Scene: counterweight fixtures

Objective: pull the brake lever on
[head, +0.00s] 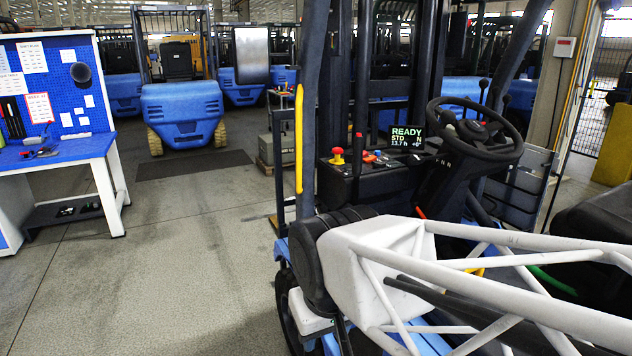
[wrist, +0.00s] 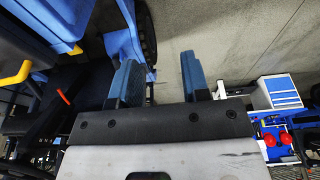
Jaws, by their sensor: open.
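On the forklift's dash, in the head view, an upright black lever (head: 358,155) with a red tip stands between the red-and-yellow stop button and the display. I cannot tell for certain that it is the brake lever. A short orange-red stick (head: 421,213) shows lower, below the steering column; a similar stick (wrist: 63,97) shows at left in the wrist view. My gripper (wrist: 159,65) is open and empty in the wrist view, its blue fingers apart above the floor. It touches no lever that I can see. In the head view my gripper cannot be made out.
A steering wheel (head: 475,128) and a READY display (head: 406,138) are by the dash. A yellow grab handle (head: 299,138) runs up the forklift's post. A blue-topped workbench (head: 70,148) stands at left. Grey floor (head: 190,230) lies open between them.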

